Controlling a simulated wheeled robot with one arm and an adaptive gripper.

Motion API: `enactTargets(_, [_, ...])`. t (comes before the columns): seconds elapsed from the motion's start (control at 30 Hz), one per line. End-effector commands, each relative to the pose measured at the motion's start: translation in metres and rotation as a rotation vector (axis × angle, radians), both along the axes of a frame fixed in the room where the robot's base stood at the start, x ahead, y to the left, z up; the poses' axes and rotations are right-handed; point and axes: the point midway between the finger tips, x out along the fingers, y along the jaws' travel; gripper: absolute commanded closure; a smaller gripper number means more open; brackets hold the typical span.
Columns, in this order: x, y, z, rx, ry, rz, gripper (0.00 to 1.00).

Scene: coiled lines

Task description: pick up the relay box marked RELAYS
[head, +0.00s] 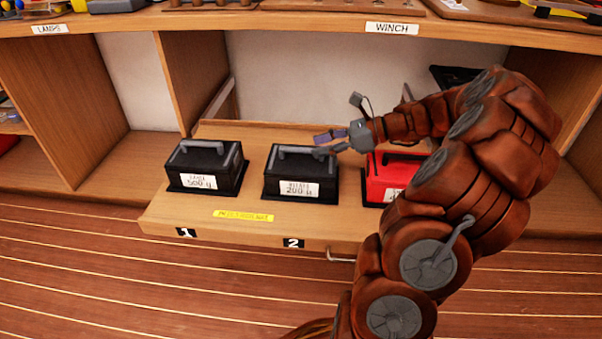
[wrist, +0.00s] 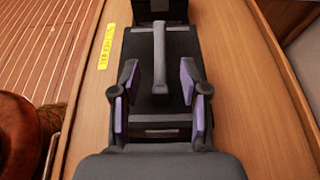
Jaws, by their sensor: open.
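A black box with a grey top handle (head: 299,175) stands in the middle of a pull-out wooden board. Its white label is small and blurred; the word could be RELAYS, above a 200. My gripper (head: 327,144) is at the right end of this box's handle, coming from the right. In the wrist view, my open gripper (wrist: 157,82) has one purple-padded finger on each side of the handle (wrist: 159,55), with gaps on both sides. The handle's near end lies between the fingers; I cannot tell the exact height.
Another black box (head: 206,168), labelled 500, stands to the left. A red box (head: 386,177) stands to the right, partly hidden by my arm. The board (head: 230,228) has a yellow strip (head: 243,215) and number tags. A shelf edge (head: 300,20) overhangs behind.

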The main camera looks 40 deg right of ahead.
Motion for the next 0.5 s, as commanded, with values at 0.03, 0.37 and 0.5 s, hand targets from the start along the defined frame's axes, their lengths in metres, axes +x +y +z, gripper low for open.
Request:
enactTargets(0.03, [0.002, 0.003, -0.003, 0.0, 0.0, 0.001, 0.55])
enactTargets(0.37, [0.02, 0.022, -0.016, -0.004, 0.002, 0.003, 0.55])
enactTargets(0.5, [0.031, 0.036, -0.022, -0.001, 0.001, 0.003, 0.55])
